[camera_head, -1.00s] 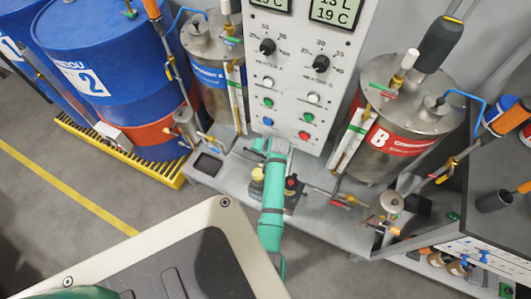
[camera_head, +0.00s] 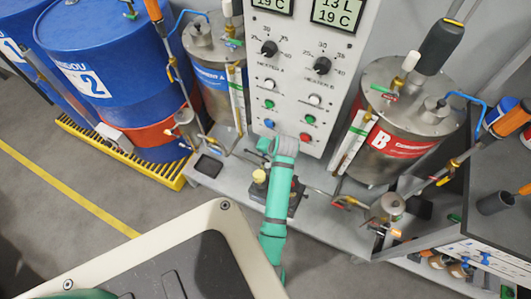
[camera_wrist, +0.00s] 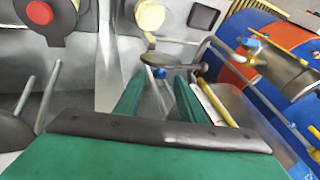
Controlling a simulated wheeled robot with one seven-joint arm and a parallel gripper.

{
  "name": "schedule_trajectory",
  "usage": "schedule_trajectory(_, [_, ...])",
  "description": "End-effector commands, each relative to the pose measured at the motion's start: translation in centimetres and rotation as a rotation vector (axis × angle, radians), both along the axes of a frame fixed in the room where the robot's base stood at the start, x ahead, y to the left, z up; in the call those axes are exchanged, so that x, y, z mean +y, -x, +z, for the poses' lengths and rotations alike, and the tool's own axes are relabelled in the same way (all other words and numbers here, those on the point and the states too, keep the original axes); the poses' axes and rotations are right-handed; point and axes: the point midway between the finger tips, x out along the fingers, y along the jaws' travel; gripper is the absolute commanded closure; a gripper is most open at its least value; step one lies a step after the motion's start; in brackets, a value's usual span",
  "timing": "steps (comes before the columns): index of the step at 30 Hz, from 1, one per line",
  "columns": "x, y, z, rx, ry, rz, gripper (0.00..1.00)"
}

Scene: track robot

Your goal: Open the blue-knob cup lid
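A small blue knob (camera_wrist: 160,73) shows in the wrist view, beside a round grey metal part that looks like the cup's lid (camera_wrist: 170,59). My gripper (camera_wrist: 157,80) is open, with its two green fingers apart. The knob appears in the gap between the fingertips; whether they reach its depth is unclear, and nothing is held. In the head view, a small metal cup (camera_head: 185,123) stands left of the panel, below the blue-label tank. My green arm reaches up in front of the panel; its fingers (camera_head: 264,146) are small there. The lid looks closed, but this is hard to tell.
A red button (camera_wrist: 40,13) and a pale yellow knob (camera_wrist: 150,14) are close by in the wrist view. Pipes and the blue drum (camera_head: 95,60) are nearby. Another small cup (camera_head: 391,207) is below the red-label tank (camera_head: 395,145).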

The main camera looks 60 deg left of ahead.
Motion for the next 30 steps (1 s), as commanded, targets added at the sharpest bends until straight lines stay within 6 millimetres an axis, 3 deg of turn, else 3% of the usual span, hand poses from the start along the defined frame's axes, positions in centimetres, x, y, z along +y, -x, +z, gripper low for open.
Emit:
schedule_trajectory(6, [-1.3,-0.2,1.9,0.001,0.001,-0.006,0.64])
schedule_trajectory(16, [-1.5,-0.2,2.2,0.001,0.001,-0.005,0.64])
schedule_trajectory(21, [-0.7,0.7,2.4,-0.015,-0.030,0.039,1.00])
schedule_trajectory(27, [1.4,4.8,3.4,-0.114,-0.222,0.179,1.00])
schedule_trajectory(30, [0.7,5.6,3.6,-0.165,-0.305,0.152,1.00])
